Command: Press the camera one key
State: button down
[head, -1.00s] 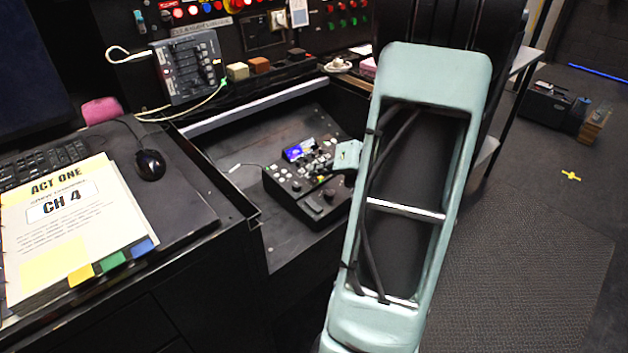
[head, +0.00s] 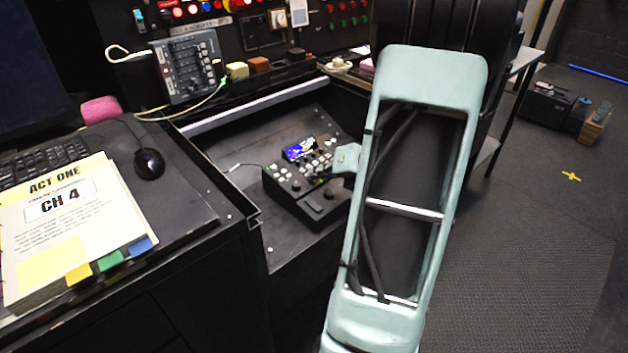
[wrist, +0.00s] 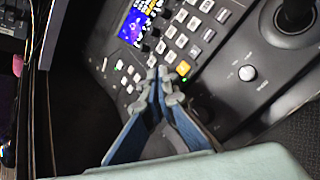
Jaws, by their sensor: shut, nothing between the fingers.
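The black control panel (head: 312,205) sits in the recessed tray of the desk, with a blue screen and light keys. The panel also fills much of the wrist view, with its screen (wrist: 133,27), several pale square keys (wrist: 181,41) and an orange-lit key (wrist: 183,68). I cannot read the labels, so which key is camera one is unclear. My gripper (wrist: 163,82) is shut and empty, its fingertips over the panel beside the lit key. Whether they touch a key cannot be told. In the head view the fingers are too small and dark to make out.
A joystick (wrist: 295,14) and a white-topped knob (wrist: 247,73) stand on the panel to the right. A grey mixer (head: 188,66) and coloured blocks are behind the tray.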

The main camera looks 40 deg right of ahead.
aim_at(320, 189)
jog(key=shift+f, duration=0.25)
jog(key=shift+r, duration=0.1)
dwell(0.3)
jog(key=shift+s+r+p, duration=0.1)
jog(key=shift+r+p, duration=0.6)
jog(key=r+p, duration=0.4)
jog(key=r, duration=0.1)
jog(key=shift+s+p, duration=0.35)
jog(key=shift+p, duration=0.05)
dwell(0.5)
